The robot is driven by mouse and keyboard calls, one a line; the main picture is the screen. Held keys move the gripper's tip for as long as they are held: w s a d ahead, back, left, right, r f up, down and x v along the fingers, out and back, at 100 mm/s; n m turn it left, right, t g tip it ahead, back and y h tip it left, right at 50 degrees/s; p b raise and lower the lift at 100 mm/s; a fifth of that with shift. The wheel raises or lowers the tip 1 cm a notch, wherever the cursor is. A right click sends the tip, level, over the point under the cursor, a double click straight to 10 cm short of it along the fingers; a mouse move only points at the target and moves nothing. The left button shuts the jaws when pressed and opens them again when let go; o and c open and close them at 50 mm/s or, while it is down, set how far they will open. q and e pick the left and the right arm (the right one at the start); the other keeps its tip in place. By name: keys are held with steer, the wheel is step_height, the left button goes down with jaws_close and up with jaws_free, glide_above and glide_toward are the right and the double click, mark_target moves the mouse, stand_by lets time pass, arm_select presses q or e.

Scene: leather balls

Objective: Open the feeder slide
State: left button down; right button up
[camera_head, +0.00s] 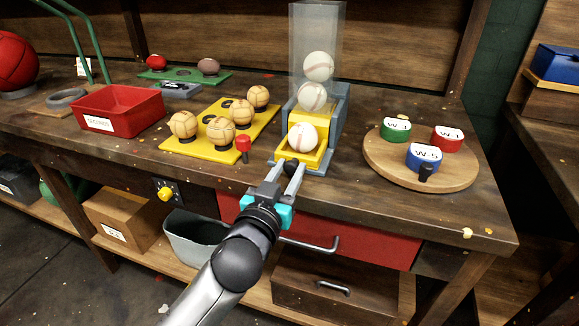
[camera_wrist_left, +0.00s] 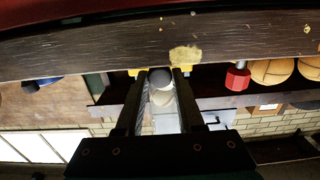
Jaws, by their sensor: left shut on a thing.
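The feeder has a clear upright tube (camera_head: 317,40) with two white balls (camera_head: 318,66) stacked in it, above a blue-grey base (camera_head: 338,112). Its yellow slide (camera_head: 318,158) shows at the front with another white ball (camera_head: 303,138) resting in it. A dark round knob (camera_head: 291,167) is at the front of the slide. My left gripper (camera_head: 289,176) is shut on this knob from the front. In the left wrist view the knob (camera_wrist_left: 160,78) sits between the fingertips, with white behind it. My right gripper is not in view.
Left of the feeder are a red-topped peg (camera_head: 243,144) and a yellow board (camera_head: 212,154) with several tan balls. A red bin (camera_head: 118,112) stands farther left. A round wooden board (camera_head: 420,172) with three coloured labelled pieces is at right. A red drawer (camera_head: 340,236) is below the bench edge.

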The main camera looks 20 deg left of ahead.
arm_select(q)
steer(key=shift+w, duration=0.1)
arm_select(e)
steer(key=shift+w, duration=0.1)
arm_select(q)
steer(key=c, duration=0.6)
jaws_free()
steer(key=shift+o, duration=0.2)
steer(key=shift+s, duration=0.4)
steer(key=s+p, duration=0.1)
steer(key=s, duration=1.3)
steer(key=shift+s+a, duration=0.2)
steer(key=shift+a, duration=0.05)
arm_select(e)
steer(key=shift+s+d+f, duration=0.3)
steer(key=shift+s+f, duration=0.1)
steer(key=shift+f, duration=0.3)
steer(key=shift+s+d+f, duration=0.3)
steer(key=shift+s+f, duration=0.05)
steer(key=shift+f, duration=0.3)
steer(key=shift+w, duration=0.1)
